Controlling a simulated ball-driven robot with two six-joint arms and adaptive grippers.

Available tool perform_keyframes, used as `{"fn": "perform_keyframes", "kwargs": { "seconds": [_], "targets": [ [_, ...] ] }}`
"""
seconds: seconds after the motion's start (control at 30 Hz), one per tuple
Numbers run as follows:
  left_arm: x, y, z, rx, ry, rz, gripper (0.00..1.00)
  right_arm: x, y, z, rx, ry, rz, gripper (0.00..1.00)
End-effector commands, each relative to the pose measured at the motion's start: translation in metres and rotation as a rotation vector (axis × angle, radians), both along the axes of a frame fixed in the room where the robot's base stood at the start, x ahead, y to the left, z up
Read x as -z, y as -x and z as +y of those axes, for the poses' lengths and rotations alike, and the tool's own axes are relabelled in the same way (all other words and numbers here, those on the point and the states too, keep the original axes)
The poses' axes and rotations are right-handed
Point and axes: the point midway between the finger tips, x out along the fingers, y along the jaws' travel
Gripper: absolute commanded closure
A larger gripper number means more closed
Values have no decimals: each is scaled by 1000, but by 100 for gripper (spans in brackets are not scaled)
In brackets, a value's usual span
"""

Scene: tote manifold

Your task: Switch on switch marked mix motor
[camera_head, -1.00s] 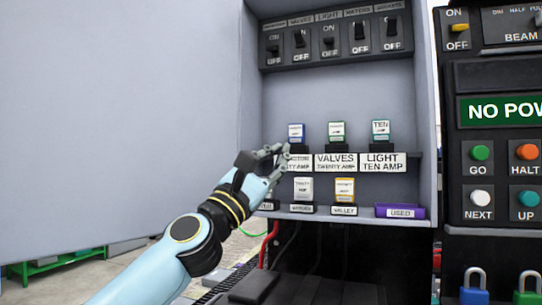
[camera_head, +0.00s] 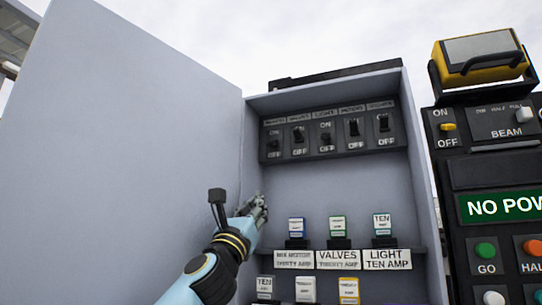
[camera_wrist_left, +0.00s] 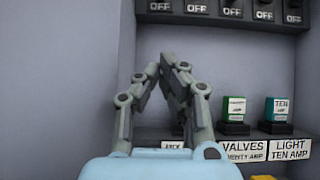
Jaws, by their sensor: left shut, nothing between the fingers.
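A dark panel with a row of several switches (camera_head: 330,134) is at the top of the open grey cabinet. Their small labels are hard to read; the leftmost switch (camera_head: 274,143) has a label I cannot read for sure. On it and the third switch, ON shows above the lever; the other levers stand higher. The wrist view shows only the panel's lower edge with OFF marks (camera_wrist_left: 197,8). My left gripper (camera_head: 262,203) is shut and empty, below and left of the leftmost switch, near the cabinet's left side. Its fingers also show in the wrist view (camera_wrist_left: 172,60), pointing up.
Below, a shelf holds three fuse blocks; the left one (camera_head: 296,230) stands above a MIX MOTOR THIRTY AMP label (camera_head: 294,259). The open cabinet door (camera_head: 130,140) fills the left. A control box with a NO POWER display (camera_head: 500,206) stands right. The cabinet's middle is clear.

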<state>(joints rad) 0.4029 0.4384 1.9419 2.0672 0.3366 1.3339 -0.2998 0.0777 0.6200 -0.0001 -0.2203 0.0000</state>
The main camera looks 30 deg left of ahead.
Motion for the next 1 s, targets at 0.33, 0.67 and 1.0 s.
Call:
{"fn": "perform_keyframes", "kwargs": {
  "seconds": [0.33,0.67,1.0],
  "targets": [
    [-53,-58,14,-1,2,-1,100,-22,-1,0,0,1,-1,58],
    [-97,-112,27,0,1,-1,100,-24,-1,-3,-1,3,-1,58],
    [-132,-99,24,0,-1,0,100,-67,-2,-4,-2,4,-4,58]
  ]
}}
